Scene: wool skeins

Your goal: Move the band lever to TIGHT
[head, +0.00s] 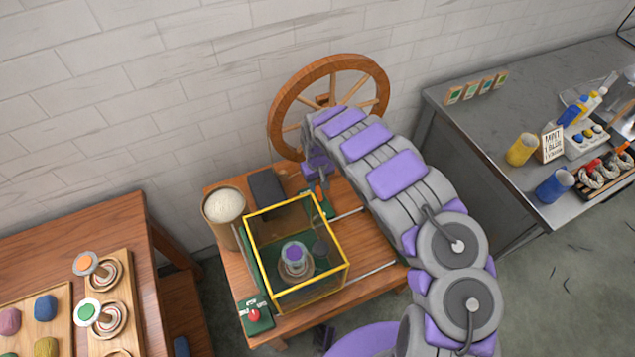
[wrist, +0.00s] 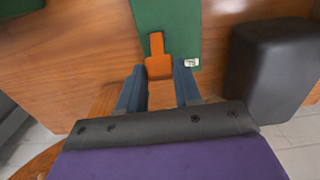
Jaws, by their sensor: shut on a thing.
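The band lever (wrist: 159,66) is a small orange handle on a green plate (wrist: 168,28) in the wrist view. My gripper (wrist: 159,76) has its two dark blue fingers on either side of the lever's wide end and is shut on it. A small white label (wrist: 192,62) sits on the plate just right of the lever; its text is too small to read. In the head view my gripper (head: 319,186) reaches down to this green plate (head: 325,208) behind the yellow-edged box, and my arm partly hides the area.
A spinning wheel (head: 283,102) stands behind against the wall. A clear yellow-edged box (head: 346,266) covers a spool in front. A dark block (head: 267,188) and a tan canister (head: 224,206) stand to the left. A green panel with a red knob (head: 254,315) is at the front.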

